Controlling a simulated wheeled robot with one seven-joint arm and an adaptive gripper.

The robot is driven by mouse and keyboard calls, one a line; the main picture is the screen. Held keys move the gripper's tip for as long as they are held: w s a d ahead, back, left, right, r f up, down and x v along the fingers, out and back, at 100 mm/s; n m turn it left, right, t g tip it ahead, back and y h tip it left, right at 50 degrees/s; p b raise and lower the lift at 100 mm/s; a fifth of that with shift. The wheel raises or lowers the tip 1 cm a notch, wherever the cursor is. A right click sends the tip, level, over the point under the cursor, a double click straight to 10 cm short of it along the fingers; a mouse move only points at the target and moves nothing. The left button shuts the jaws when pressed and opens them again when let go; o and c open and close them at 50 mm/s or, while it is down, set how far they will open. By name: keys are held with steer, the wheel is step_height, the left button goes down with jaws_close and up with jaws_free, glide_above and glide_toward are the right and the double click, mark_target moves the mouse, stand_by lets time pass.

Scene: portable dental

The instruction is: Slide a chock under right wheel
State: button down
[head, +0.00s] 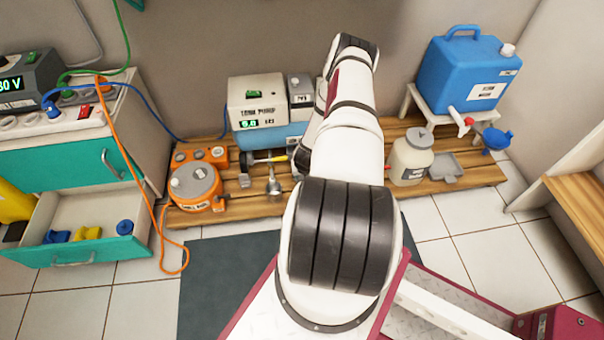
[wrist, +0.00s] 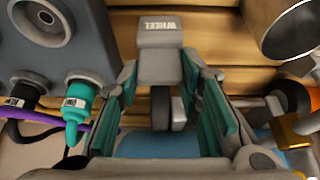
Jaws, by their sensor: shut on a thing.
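A grey chock (wrist: 160,62) with the word WHEEL on its top is between the teal-padded fingertips of my gripper (wrist: 160,80) in the wrist view. The gripper is shut on it, just above or at the wooden slats. A dark wheel (wrist: 160,108) shows right behind the chock, between the fingers. I cannot tell whether chock and wheel touch. In the head view, the tank pump unit (head: 256,101) stands at the back of the pallet. My arm hides my gripper and the right wheel there.
A grey box with plugged connectors (wrist: 50,60) stands close on the left in the wrist view. A metal cup-like part (wrist: 292,28) is at the right. On the pallet (head: 455,182) stand an orange round device (head: 196,186) and a white jug (head: 410,160).

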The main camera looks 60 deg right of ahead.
steer(key=shift+f+b, duration=0.55)
stand_by(0.8)
steer(key=shift+w+d+b, duration=0.35)
steer(key=shift+d, duration=0.05)
steer(key=shift+w+d+b, duration=0.4)
steer(key=shift+w+d, duration=0.05)
steer(key=shift+d, duration=0.05)
steer(key=shift+w+d+b, duration=0.5)
steer(key=shift+w+d, duration=0.05)
steer(key=shift+d, duration=0.1)
stand_by(0.4)
steer(key=c, duration=1.1)
jaws_free()
steer(key=shift+o, duration=0.2)
